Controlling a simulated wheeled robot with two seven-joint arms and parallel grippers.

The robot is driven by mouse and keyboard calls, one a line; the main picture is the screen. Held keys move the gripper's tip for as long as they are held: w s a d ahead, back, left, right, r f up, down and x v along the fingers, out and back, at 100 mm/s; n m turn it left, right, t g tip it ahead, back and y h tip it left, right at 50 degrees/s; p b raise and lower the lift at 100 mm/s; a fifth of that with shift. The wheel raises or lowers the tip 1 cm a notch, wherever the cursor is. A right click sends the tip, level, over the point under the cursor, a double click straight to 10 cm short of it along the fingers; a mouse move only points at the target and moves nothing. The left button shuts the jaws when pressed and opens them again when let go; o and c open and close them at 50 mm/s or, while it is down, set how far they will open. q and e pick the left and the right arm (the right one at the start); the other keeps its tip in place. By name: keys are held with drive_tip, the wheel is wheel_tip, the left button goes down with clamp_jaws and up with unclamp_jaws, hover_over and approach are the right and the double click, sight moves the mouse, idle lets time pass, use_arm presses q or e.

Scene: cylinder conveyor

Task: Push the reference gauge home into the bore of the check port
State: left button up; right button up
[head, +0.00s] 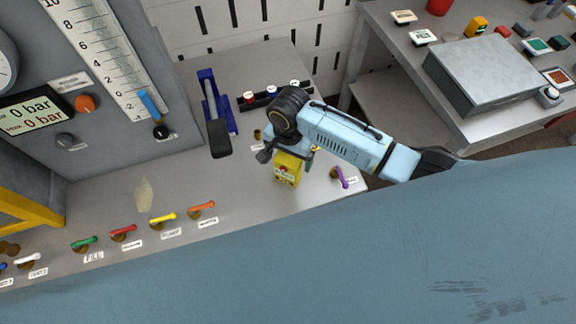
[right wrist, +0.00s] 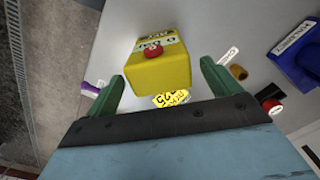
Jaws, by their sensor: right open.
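A yellow block (head: 287,170) with a red knob and a printed label, which looks like the reference gauge, is at the bench top near its front right. It also fills the upper middle of the right wrist view (right wrist: 158,72). My right gripper (head: 289,154) is open, with its green fingers on either side of the block; a gap shows at each side in the wrist view. A yellow printed label (right wrist: 172,98) shows below the block there. No bore is visible, and I cannot tell where the check port is. My left gripper is out of view.
Coloured valve levers (head: 163,218) line the bench's front edge, and a purple one (head: 341,178) is right of the block. A blue lever stand (head: 217,105) and a dark rack with knobs (head: 272,95) stand behind. A gauge panel (head: 75,75) rises at left.

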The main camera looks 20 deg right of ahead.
wheel_tip(320, 180, down, 4)
drive_tip(key=shift+s+a+r, duration=0.15)
drive_tip(key=shift+r, duration=0.1)
drive_tip(key=c, duration=1.3)
drive_tip(key=shift+r, duration=0.1)
